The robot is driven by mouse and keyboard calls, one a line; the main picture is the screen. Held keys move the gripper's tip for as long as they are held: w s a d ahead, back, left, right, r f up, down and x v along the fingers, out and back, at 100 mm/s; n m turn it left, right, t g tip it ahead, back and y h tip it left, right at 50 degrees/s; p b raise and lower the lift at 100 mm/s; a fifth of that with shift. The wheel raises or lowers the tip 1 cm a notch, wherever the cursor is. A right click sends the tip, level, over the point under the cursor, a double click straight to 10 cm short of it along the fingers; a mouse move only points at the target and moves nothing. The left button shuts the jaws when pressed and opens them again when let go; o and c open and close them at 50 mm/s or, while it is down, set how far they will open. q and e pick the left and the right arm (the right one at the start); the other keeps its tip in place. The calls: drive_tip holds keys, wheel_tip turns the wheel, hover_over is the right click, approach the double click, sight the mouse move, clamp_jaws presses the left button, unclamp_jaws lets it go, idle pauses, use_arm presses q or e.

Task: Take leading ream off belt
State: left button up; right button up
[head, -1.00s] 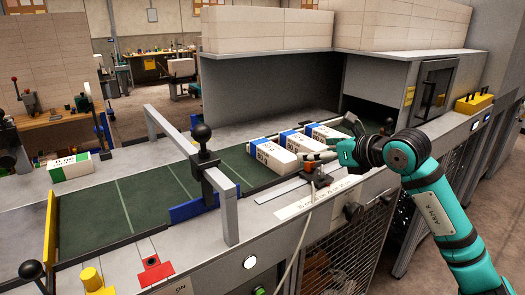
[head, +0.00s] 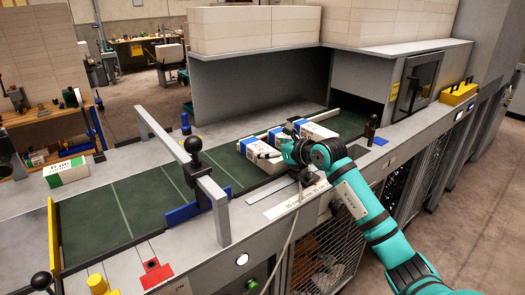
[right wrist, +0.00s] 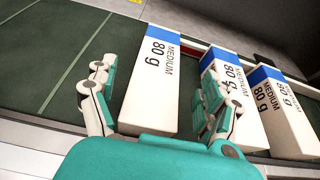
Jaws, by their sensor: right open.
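Three white reams with blue ends sit side by side on the green belt (head: 130,204). The leading ream (head: 251,147) is the leftmost, partly hidden by my right gripper (head: 272,155). In the right wrist view the leading ream (right wrist: 158,85) lies between the open fingers of my right gripper (right wrist: 152,84), its "80 g MEDIUM" print showing. The fingers look clear of it on the left; the right finger is close to the second ream (right wrist: 228,95). The third ream (right wrist: 283,110) is beyond that. I cannot tell whether the fingers touch. My left gripper is not in view.
A grey gate frame with a black knob (head: 194,144) spans the belt left of the reams. A blue guide block (head: 182,213) stands by the belt's near edge. A green-and-white ream (head: 66,172) lies on the left surface. The belt left of the reams is clear.

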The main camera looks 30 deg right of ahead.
sight(262, 148)
drive_tip(key=p+x, duration=0.1)
drive_tip(key=x, duration=0.2)
drive_tip(key=shift+w+a, duration=0.15)
drive_tip(key=shift+w, duration=0.2)
drive_tip(key=shift+s, duration=0.1)
drive_tip(key=shift+c, duration=1.1)
drive_tip(key=shift+r, duration=0.1)
drive_tip(key=c, duration=1.4)
